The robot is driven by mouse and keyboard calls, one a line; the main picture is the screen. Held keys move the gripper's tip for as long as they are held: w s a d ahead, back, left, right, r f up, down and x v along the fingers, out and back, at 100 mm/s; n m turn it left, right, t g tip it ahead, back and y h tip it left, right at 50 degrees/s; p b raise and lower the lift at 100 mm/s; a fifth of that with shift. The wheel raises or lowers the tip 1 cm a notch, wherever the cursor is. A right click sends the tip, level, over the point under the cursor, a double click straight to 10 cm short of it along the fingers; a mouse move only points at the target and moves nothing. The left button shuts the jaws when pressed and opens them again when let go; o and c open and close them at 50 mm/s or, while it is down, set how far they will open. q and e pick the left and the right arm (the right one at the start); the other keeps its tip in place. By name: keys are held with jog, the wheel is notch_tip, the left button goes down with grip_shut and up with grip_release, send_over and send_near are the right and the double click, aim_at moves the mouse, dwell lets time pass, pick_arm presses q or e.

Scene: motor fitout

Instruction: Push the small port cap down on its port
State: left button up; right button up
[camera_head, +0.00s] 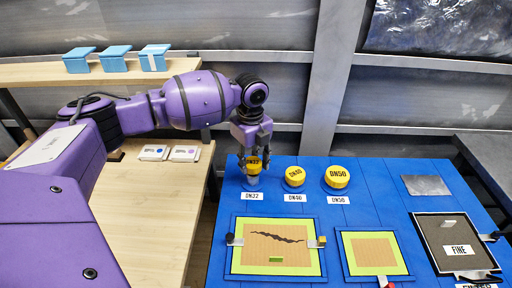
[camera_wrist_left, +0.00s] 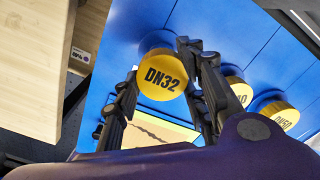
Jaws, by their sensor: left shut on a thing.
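The small yellow port cap marked DN32 (camera_head: 254,166) is at the left end of the row of ports on the blue board (camera_head: 215,240). My left gripper (camera_head: 254,158) points down from above and is shut on this cap. In the left wrist view the cap (camera_wrist_left: 162,75) shows its black DN32 lettering between the two dark fingers (camera_wrist_left: 165,95). I cannot tell how far the cap is seated on the port. My right gripper is not in view.
Yellow caps DN40 (camera_head: 295,176) and DN50 (camera_head: 337,177) stand close to the right. Framed panels (camera_head: 276,274) lie on the board in front. Blue boxes (camera_head: 115,60) stand on a wooden shelf at the back left.

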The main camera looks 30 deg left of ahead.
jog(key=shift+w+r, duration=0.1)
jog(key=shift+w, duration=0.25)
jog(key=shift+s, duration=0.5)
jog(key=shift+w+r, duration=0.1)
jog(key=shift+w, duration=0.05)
pick_arm(q)
jog(key=shift+f, duration=1.15)
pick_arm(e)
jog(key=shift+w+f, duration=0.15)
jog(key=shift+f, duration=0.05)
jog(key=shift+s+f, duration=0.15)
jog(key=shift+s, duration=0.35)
pick_arm(q)
jog(key=shift+f, duration=0.45)
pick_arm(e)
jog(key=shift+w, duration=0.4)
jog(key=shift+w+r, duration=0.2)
